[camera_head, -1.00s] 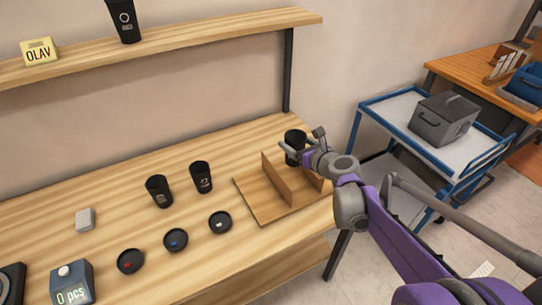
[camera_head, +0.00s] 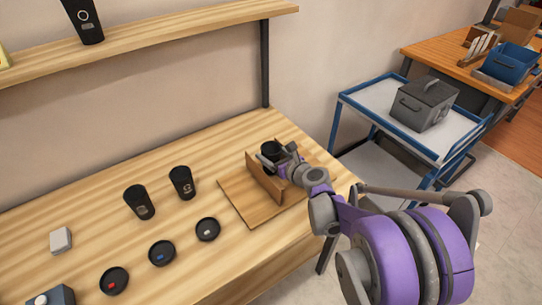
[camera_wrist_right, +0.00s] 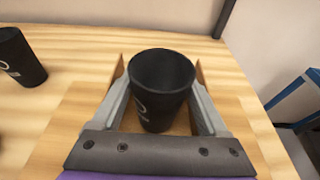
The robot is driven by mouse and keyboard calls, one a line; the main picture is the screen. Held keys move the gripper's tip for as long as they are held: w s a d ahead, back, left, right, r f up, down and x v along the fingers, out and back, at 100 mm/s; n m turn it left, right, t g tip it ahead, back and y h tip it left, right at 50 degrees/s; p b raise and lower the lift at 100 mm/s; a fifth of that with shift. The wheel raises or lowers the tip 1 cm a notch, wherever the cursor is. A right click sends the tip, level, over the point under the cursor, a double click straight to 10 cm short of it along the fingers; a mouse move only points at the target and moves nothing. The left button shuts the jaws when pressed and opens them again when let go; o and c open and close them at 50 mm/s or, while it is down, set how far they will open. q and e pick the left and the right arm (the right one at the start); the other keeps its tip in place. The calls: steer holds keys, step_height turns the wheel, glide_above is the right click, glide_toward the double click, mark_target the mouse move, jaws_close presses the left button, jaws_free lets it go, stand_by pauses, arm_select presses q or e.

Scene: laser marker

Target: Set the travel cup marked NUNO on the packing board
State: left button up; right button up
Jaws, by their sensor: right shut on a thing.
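My right gripper (camera_head: 278,158) is shut on a black travel cup (camera_head: 270,150). The cup is upright over the back part of the wooden packing board (camera_head: 237,196), behind its upright divider (camera_head: 262,182). In the right wrist view the cup (camera_wrist_right: 160,92) sits between both fingers, with wooden walls at either side. A pale mark shows on its left side, but no name is readable. I cannot tell whether its base touches the board. Two other black cups (camera_head: 139,202) (camera_head: 182,183) stand on the table to the left. My left gripper is out of view.
Three dark lids, with red (camera_head: 113,281), blue (camera_head: 161,252) and white (camera_head: 207,229) marks, lie in front of the cups. Another black cup (camera_head: 83,20) stands on the shelf (camera_head: 190,27). A blue-framed cart (camera_head: 375,110) carries a grey box (camera_head: 424,103) at right.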

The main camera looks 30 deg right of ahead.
steer(key=shift+f, duration=0.35)
steer(key=o, duration=0.7)
